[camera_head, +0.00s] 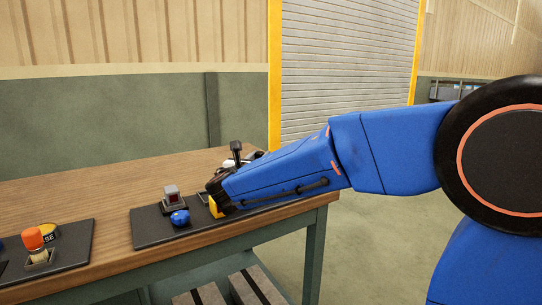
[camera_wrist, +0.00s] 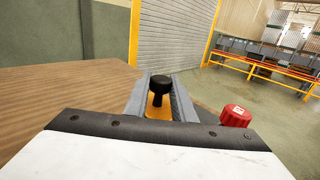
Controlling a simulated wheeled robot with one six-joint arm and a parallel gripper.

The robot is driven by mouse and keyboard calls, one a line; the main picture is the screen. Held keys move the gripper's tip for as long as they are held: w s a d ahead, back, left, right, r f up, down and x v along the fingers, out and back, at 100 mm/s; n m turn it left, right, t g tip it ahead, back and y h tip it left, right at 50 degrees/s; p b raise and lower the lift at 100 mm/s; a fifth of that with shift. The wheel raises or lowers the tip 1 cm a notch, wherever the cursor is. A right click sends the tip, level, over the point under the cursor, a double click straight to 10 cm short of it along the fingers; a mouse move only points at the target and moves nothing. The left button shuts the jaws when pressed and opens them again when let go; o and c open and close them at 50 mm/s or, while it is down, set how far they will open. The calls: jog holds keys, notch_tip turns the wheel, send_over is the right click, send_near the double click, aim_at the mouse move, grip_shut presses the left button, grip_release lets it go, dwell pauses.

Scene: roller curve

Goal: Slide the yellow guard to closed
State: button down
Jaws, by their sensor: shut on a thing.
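The yellow guard (camera_head: 215,206) shows as a small yellow patch beside my gripper (camera_head: 213,193) in the head view, at the right end of a dark panel. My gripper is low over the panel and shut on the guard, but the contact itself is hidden.
A second panel with an orange button (camera_head: 32,238) is farther left. A red knob (camera_wrist: 235,116) is right of the rails.

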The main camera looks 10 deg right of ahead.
jog(key=shift+s+a, duration=0.25)
jog(key=shift+a, duration=0.55)
jog(key=shift+s+a, duration=0.25)
jog(key=shift+a, duration=0.55)
jog(key=c, duration=1.5)
grip_release()
jog(key=shift+a, duration=0.2)
jog(key=shift+s, duration=0.15)
jog(key=v, duration=1.7)
jog(key=shift+s, duration=0.15)
jog(key=shift+d, duration=0.1)
